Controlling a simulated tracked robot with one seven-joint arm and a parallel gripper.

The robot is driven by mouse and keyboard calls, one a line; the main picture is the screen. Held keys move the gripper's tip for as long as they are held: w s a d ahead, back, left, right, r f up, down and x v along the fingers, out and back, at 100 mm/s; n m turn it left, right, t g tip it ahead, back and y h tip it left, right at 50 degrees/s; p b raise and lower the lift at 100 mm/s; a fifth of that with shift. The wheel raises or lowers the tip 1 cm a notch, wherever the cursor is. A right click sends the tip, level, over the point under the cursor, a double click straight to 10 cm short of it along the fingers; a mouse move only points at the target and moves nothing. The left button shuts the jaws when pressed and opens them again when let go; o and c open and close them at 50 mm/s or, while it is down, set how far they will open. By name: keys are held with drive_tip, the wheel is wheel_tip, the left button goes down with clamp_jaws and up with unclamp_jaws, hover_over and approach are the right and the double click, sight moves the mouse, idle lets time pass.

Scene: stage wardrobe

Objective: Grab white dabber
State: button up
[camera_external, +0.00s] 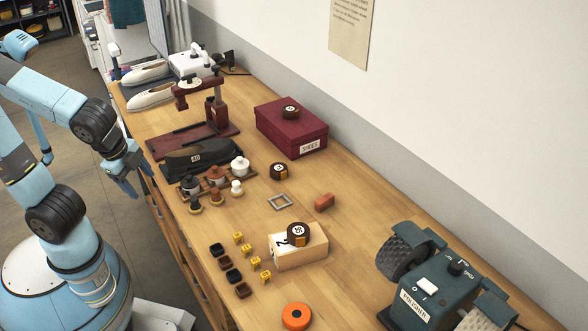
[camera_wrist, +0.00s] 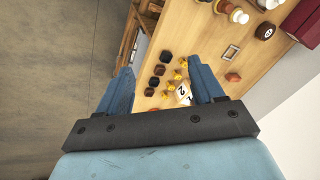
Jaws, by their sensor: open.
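The white dabber (camera_external: 236,187) stands upright on the wooden bench, at the right end of a short row in front of the lidded pots. It also shows near the top edge of the wrist view (camera_wrist: 238,16). A brown dabber (camera_external: 216,198) and a dark dabber (camera_external: 196,205) stand to its left. My gripper (camera_external: 138,186) is open and empty, left of the bench's near edge and well apart from the dabbers. In the wrist view my gripper (camera_wrist: 159,70) has its two blue fingers wide apart with nothing between them.
A white pot (camera_external: 240,167) and darker pots stand on a wooden rack behind the dabbers. A black shoe-shaped item (camera_external: 200,157) lies beyond.

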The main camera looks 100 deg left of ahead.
drive_tip(key=w+a+f+m+g+y, duration=0.4)
drive_tip(key=w+a+f+m+y, duration=0.1)
drive_tip(key=w+a+f, duration=0.35)
drive_tip(key=m+g+y, duration=0.2)
drive_tip(key=m+y, duration=0.3)
drive_tip(key=m, duration=0.1)
approach(236, 188)
drive_tip(key=x, duration=0.6)
drive_tip(key=shift+s+a+r, duration=0.1)
drive_tip(key=shift+s+r, duration=0.15)
drive_tip(key=shift+s, duration=0.05)
drive_tip(key=shift+w+f+x, duration=0.15)
drive_tip(key=shift+x, duration=1.15)
drive_tip(key=shift+w+f+x, duration=0.1)
drive_tip(key=shift+x, duration=1.15)
drive_tip(key=shift+c, duration=0.2)
drive_tip(key=c, duration=1)
drive_tip(key=shift+r, duration=0.1)
